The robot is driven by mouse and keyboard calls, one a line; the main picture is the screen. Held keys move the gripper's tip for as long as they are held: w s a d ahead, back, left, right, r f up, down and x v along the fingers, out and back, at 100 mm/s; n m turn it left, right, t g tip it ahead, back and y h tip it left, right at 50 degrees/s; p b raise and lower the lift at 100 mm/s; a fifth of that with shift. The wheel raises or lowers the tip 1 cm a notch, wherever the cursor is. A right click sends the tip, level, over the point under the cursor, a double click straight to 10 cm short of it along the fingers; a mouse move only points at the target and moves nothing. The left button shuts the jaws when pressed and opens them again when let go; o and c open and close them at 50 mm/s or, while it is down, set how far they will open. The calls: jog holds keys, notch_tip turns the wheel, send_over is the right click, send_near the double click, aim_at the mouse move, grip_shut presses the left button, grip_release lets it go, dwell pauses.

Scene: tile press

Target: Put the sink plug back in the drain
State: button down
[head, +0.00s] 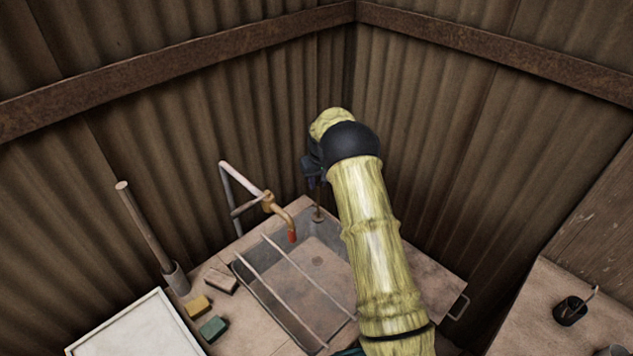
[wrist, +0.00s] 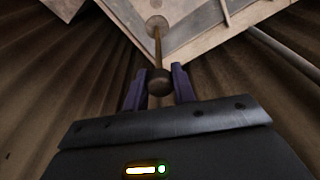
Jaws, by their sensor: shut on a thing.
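My gripper (head: 316,184) is shut on the dark round knob of the sink plug. The plug (head: 318,217) hangs from it on a thin rod, with its disc lowest, near the back corner of the sink basin. In the wrist view the knob (wrist: 159,83) sits between my gripper's purple fingers (wrist: 159,86), and the rod runs out to the pale disc (wrist: 157,24). The drain (head: 317,261) is a small dark round spot on the basin floor, nearer the front than the plug appears. I cannot tell the exact height of the disc.
Two pale rods (head: 292,277) lie across the sink (head: 240,266). A tap (head: 268,198) with a red tip reaches over its left rim. A yellow block (head: 199,307) and a green block (head: 213,328) lie to the left. Corrugated walls close in behind.

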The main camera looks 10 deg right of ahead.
aim_at(318, 192)
jog(key=shift+s+a+f+b, duration=0.1)
jog(key=shift+f+b, duration=1.65)
jog(key=shift+f, duration=1.25)
notch_tip(318, 192, down, 20)
jog(key=b, duration=1.1)
jog(key=shift+r+b, duration=0.15)
jog(key=shift+b, duration=0.15)
jog(key=shift+f, duration=0.35)
jog(key=c, duration=1.1)
grip_release()
jog(key=shift+o, duration=0.2)
notch_tip(318, 192, up, 17)
jog(key=s+b, duration=0.1)
jog(key=s, duration=0.1)
jog(key=shift+s+d, duration=0.25)
jog(key=shift+d, duration=0.05)
